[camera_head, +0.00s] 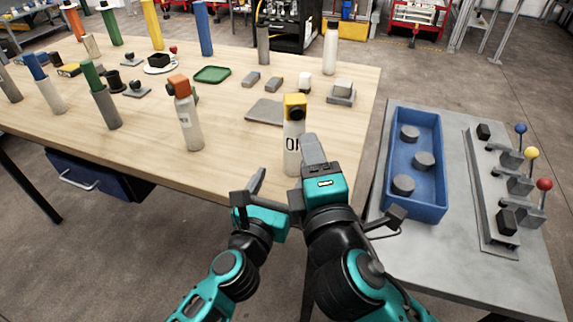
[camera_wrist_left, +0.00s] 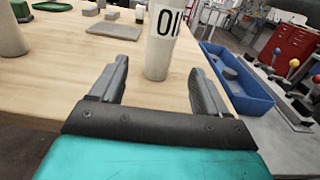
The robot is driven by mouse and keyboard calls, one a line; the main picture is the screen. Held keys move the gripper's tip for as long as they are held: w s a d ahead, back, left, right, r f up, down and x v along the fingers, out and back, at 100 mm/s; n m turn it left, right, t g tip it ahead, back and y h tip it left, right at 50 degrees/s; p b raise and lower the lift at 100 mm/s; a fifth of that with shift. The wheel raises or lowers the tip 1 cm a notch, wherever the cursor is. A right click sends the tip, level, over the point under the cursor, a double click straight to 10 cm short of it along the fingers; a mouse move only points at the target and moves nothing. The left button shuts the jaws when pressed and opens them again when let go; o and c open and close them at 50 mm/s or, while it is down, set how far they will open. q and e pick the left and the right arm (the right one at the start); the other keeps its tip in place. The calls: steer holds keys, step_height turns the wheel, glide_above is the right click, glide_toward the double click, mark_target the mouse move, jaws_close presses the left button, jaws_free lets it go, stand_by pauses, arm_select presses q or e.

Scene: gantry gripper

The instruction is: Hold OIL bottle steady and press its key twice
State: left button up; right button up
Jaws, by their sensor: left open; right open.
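The OIL bottle (camera_head: 292,150) stands upright near the table's front edge, white with black letters and a yellow top (camera_head: 295,101) bearing a dark round part. In the left wrist view its white body (camera_wrist_left: 162,45) stands ahead, roughly centred between my left fingers; its top is out of frame. My left gripper (camera_head: 276,188) is open, low in front of the bottle, and I see no contact. My right gripper (camera_head: 314,155) is open, just right of and in front of the bottle's lower part, partly covering it. Whether it touches the bottle is unclear.
A similar orange-topped bottle (camera_head: 187,122) stands to the left. A grey plate (camera_head: 266,111) lies behind the OIL bottle. At right, a grey table (camera_head: 458,238) carries a blue bin (camera_head: 429,203) and several coloured-knob levers (camera_head: 532,153). Many other items stand farther back on the wooden table (camera_head: 236,137).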

mark_target(297, 147)
arm_select(q)
steer(key=x, duration=1.2)
steer(key=shift+c, duration=0.3)
steer(key=shift+s, duration=0.1)
steer(key=c, duration=1.2)
arm_select(e)
jaws_close()
stand_by(0.5)
